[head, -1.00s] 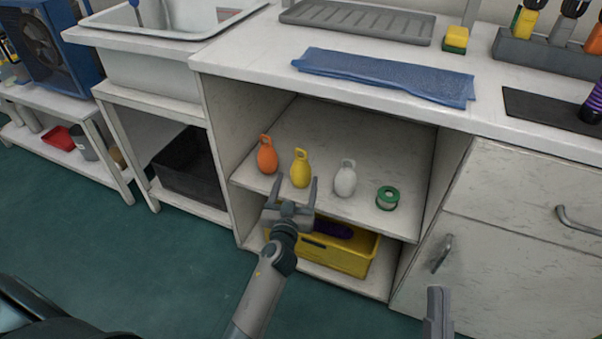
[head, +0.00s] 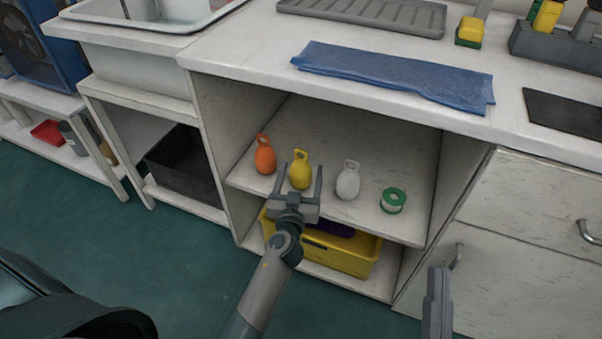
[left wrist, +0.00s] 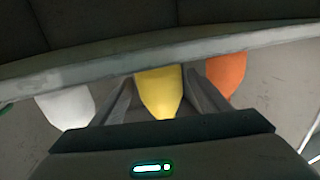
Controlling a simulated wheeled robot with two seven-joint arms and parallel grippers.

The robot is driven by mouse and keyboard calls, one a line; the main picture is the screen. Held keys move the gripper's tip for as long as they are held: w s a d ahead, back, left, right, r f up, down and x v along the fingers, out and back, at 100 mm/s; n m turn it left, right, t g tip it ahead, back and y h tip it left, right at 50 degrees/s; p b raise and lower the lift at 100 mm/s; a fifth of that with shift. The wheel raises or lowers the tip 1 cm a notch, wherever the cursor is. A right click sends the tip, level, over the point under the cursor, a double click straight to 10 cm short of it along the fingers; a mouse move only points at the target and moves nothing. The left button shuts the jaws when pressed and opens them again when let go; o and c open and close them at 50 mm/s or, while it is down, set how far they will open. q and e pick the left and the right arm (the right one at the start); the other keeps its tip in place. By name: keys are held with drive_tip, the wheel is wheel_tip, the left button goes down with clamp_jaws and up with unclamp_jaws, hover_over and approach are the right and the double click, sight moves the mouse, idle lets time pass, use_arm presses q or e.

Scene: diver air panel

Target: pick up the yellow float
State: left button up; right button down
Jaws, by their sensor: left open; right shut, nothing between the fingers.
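The yellow float (head: 300,172) stands upright on the open shelf under the counter, between an orange float (head: 265,155) and a white float (head: 348,181). My left gripper (head: 301,183) is open at the shelf's front, with its fingers on either side of the yellow float. In the left wrist view, the yellow float (left wrist: 158,92) shows between the two fingers, with the white float (left wrist: 66,108) to the left and the orange float (left wrist: 226,76) to the right. Contact cannot be told. My right gripper (head: 438,285) shows at the lower right, shut and empty.
A green-and-white roll (head: 393,200) sits on the shelf (head: 300,128) right of the white float. A yellow crate (head: 350,258) stands on the level below. The counter with a blue cloth (head: 395,76) overhangs the shelf. Cabinet side walls bound the opening.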

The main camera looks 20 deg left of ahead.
sight(301, 159)
use_arm(q)
drive_tip(key=c, duration=1.2)
drive_tip(key=shift+r, duration=0.1)
